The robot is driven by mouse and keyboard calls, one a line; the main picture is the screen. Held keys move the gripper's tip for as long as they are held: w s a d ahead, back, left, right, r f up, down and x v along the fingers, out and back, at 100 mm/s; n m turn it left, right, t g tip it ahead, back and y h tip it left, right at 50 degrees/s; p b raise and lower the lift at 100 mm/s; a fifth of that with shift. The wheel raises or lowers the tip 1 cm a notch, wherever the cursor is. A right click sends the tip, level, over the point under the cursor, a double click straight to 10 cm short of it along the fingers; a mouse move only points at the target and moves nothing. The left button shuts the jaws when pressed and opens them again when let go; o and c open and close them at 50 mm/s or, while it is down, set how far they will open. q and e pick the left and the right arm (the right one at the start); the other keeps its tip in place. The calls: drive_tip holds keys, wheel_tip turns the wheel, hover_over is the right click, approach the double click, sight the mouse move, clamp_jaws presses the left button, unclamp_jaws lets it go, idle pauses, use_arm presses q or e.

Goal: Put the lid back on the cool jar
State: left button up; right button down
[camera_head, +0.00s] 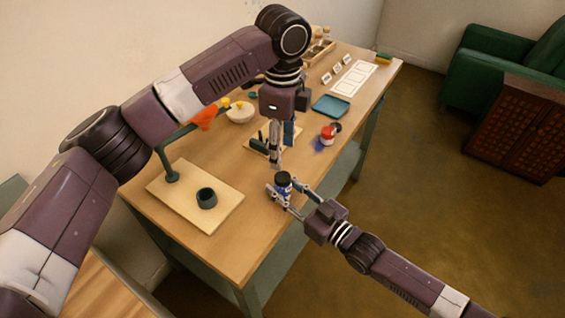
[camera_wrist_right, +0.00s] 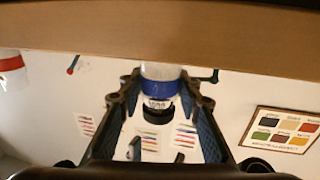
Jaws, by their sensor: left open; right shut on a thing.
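The cool jar (camera_head: 284,188) stands near the table's front edge, with blue in it. It also shows in the right wrist view (camera_wrist_right: 158,84), upside down, with a pale label. A black lid (camera_head: 283,178) sits at its mouth; whether it is fully seated I cannot tell. My right gripper (camera_head: 292,198) is shut on the jar, one finger on each side. My left gripper (camera_head: 275,164) is open and empty, pointing down just above and behind the lid. Its fingers look apart from the lid.
A blue tray (camera_head: 331,106) and white cards (camera_head: 354,79) lie farther back.

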use_arm(q)
wheel_tip(320, 180, up, 4)
drive_tip(key=shift+f, duration=0.15)
use_arm(e)
drive_tip(key=c, duration=1.3)
unclamp_jaws()
drive_tip(key=v, duration=1.2)
drive_tip(key=shift+s, duration=0.1)
